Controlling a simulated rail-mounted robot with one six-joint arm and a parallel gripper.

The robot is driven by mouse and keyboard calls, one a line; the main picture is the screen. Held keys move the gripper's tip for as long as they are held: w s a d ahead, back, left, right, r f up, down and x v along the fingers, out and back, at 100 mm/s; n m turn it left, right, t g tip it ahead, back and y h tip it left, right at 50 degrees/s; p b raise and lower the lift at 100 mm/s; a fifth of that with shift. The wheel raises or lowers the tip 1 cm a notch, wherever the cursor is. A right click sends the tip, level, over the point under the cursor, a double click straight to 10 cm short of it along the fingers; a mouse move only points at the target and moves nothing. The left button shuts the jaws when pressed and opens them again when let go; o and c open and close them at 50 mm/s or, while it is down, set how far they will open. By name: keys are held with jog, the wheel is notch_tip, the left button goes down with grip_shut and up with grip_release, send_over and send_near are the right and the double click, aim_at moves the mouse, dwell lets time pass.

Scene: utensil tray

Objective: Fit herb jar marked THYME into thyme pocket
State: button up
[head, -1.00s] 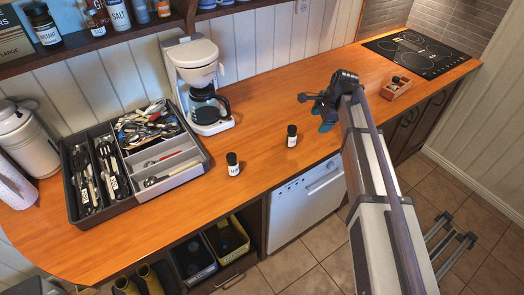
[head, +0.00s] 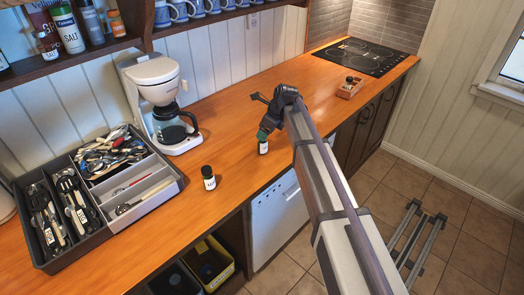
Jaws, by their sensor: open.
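One dark-capped herb jar (head: 263,147) with a white label stands upright on the wooden counter near its front edge. A second similar jar (head: 208,179) stands upright to the left, nearer the utensil tray. The lettering on both labels is too small to read for certain. A small wooden rack (head: 344,95) with pockets sits farther right along the counter, with a dark-capped jar (head: 349,80) in it. Its pocket markings are not readable.
A grey utensil tray (head: 160,194) full of cutlery lies at the left. A coffee maker (head: 150,85) stands behind the jars. A black hob (head: 355,57) is at the far end. The counter (head: 300,90) between jar and rack is mostly clear.

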aim_at(262, 143)
jog(key=b+x, duration=0.5)
jog(key=shift+a+f, duration=0.1)
jog(key=shift+f, duration=0.05)
jog(key=shift+r+p, duration=0.25)
jog(key=shift+p, duration=0.05)
jog(key=c, duration=1)
